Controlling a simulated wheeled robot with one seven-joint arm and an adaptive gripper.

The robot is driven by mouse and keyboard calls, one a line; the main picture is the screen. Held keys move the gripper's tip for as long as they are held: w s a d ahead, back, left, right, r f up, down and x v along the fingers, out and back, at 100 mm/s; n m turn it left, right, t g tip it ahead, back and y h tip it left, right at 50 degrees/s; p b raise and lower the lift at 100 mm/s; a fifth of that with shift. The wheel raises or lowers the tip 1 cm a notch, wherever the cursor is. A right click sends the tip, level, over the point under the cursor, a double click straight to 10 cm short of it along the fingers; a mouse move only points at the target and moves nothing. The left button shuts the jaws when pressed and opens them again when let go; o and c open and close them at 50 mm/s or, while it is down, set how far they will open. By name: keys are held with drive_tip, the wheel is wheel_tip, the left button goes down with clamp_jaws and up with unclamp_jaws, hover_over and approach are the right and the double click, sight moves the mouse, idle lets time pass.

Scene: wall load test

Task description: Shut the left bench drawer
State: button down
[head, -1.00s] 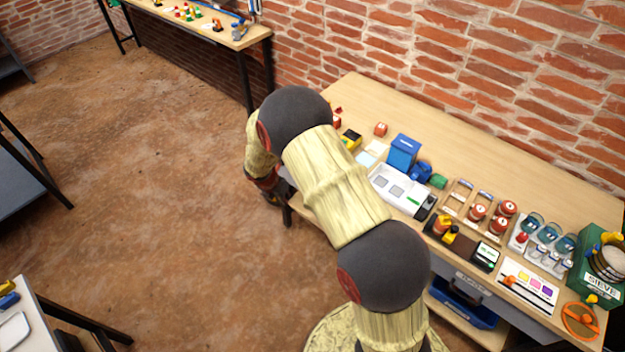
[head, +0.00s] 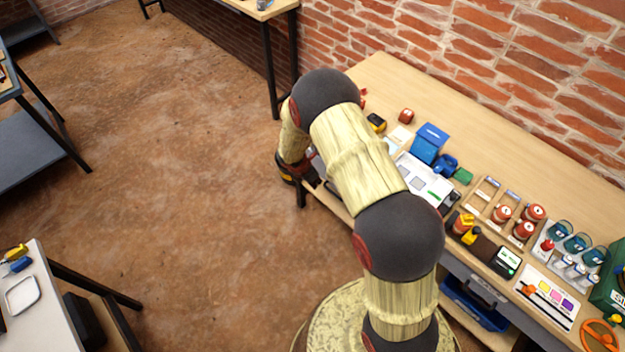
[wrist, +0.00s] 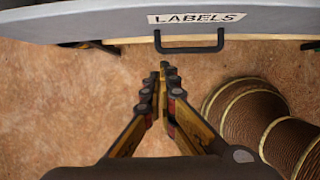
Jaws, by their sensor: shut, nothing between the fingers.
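A grey drawer front (wrist: 90,24) with a LABELS tag and a black bar handle (wrist: 190,46) fills the top of the wrist view. My gripper (wrist: 164,72) is shut and empty, its fingertips just short of the handle in the picture. I see no clear contact. In the head view my arm reaches to the near left end of the bench (head: 400,85), and its links hide most of that drawer. How far the drawer stands out cannot be told. Another grey drawer front (head: 472,282) shows under the bench further right.
The bench top carries a blue box (head: 428,144), a white tray (head: 424,180), red-lidded jars (head: 524,231) and other small items. A blue case (head: 474,305) is under the bench. Another table (head: 40,290) stands at lower left. Brown floor between is open.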

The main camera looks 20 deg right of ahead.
drive_tip(key=shift+w+d+f+b, duration=0.15)
drive_tip(key=shift+w+d+f, duration=0.15)
drive_tip(key=shift+d+f, duration=0.4)
drive_tip(key=shift+w+d+f+b, duration=0.25)
drive_tip(key=shift+d+f, duration=0.2)
drive_tip(key=shift+d, duration=0.5)
drive_tip(key=shift+w+d+f+b, duration=0.1)
drive_tip(key=shift+w+d+f, duration=0.25)
drive_tip(key=shift+d+f, duration=0.35)
drive_tip(key=shift+d+r, duration=0.15)
drive_tip(key=shift+r, duration=0.05)
drive_tip(key=shift+w+d+p, duration=0.25)
drive_tip(key=shift+w+d, duration=0.05)
drive_tip(key=shift+d, duration=0.45)
drive_tip(key=shift+w+d+p, duration=0.25)
drive_tip(key=shift+w+d, duration=0.05)
drive_tip(key=shift+d, duration=0.5)
drive_tip(key=shift+w+d+p, duration=0.25)
drive_tip(key=shift+w+d, duration=0.05)
drive_tip(key=shift+d, duration=0.45)
